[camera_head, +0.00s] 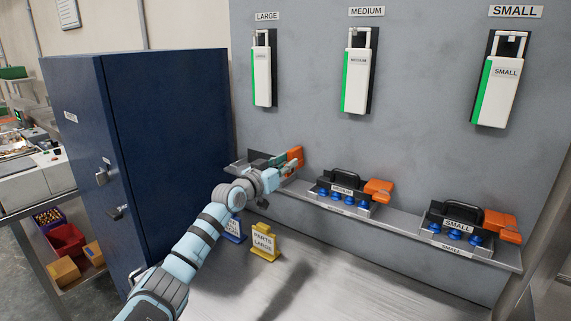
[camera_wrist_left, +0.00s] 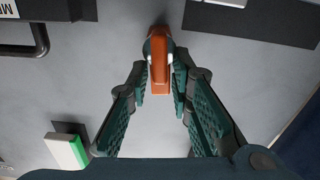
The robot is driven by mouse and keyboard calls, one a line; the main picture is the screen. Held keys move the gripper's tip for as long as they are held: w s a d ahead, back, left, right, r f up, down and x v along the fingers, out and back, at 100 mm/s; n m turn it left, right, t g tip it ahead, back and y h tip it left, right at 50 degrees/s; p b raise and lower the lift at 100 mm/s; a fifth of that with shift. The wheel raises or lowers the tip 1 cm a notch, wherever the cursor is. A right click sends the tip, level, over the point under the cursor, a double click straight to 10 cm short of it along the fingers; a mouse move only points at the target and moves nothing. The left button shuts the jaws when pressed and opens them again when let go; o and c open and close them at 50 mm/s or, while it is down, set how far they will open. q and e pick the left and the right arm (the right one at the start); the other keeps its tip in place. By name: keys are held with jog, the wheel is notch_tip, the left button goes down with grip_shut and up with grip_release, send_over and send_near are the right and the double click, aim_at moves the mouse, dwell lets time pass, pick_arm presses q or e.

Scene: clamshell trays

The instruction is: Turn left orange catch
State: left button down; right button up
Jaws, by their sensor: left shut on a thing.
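My left gripper (camera_head: 281,163) is at the left end of the grey shelf, shut on the left orange catch (camera_head: 295,155). In the left wrist view the orange catch (camera_wrist_left: 160,78) lies between the two green-padded fingers of the left gripper (camera_wrist_left: 162,88). The arm and gripper hide most of the left tray in the head view. The middle orange catch (camera_head: 378,190) and the right orange catch (camera_head: 502,225) stick out to the right of their black-handled trays. My right gripper is in neither view.
White LARGE (camera_head: 262,76), MEDIUM (camera_head: 357,80) and SMALL (camera_head: 498,90) units hang on the grey wall. A yellow PARTS LARGE sign (camera_head: 264,243) and a blue sign (camera_head: 234,231) stand below the shelf. A dark blue cabinet (camera_head: 165,140) stands close on the left.

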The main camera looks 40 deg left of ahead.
pick_arm(q)
jog(key=n, duration=0.1)
jog(key=n+p, duration=0.1)
jog(key=n, duration=0.2)
jog(key=shift+a+f, duration=0.25)
jog(key=shift+a, duration=0.05)
jog(key=n, duration=0.1)
jog(key=n+p, duration=0.1)
jog(key=n, duration=0.2)
jog(key=shift+a+f+n, duration=0.3)
jog(key=n, duration=0.2)
jog(key=n+p, duration=0.1)
jog(key=shift+a+f+n, duration=0.15)
jog(key=shift+f+n, duration=0.1)
jog(key=shift+n, duration=0.05)
jog(key=shift+a+f+n+p, duration=0.1)
jog(key=shift+f+n+p, duration=0.1)
jog(key=shift+n, duration=0.9)
jog(key=shift+f+n+p, duration=0.1)
jog(key=shift+n+p, duration=0.1)
jog(key=shift+n, duration=0.9)
jog(key=shift+r, duration=0.1)
jog(key=c, duration=1.7)
grip_release()
jog(key=shift+w, duration=0.25)
